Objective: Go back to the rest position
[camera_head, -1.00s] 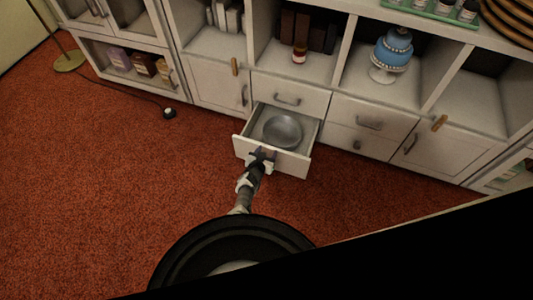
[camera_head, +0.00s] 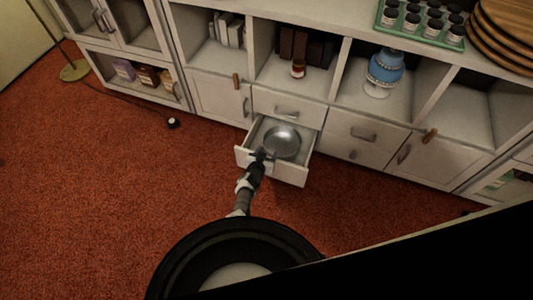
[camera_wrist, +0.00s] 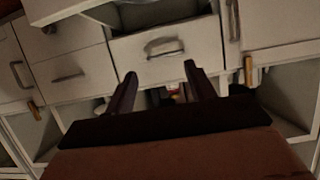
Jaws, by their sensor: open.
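My gripper (camera_head: 262,155) is at the front of an open drawer (camera_head: 292,174) in the head view. In the wrist view its two fingers (camera_wrist: 160,82) are spread apart with nothing between them. The drawer is pulled out of the white cabinet and holds a round metal bowl or pan (camera_head: 282,141). In the wrist view a drawer front with a curved handle (camera_wrist: 165,47) lies beyond the fingertips. I cannot tell whether the gripper touches the drawer.
A blue cake on a white stand (camera_head: 384,68) sits in a shelf compartment. A green tray of jars (camera_head: 457,44) and stacked wooden boards (camera_head: 503,35) are on top. A lamp base (camera_head: 75,70) and cord lie at the left. Red carpet (camera_head: 110,210) is open.

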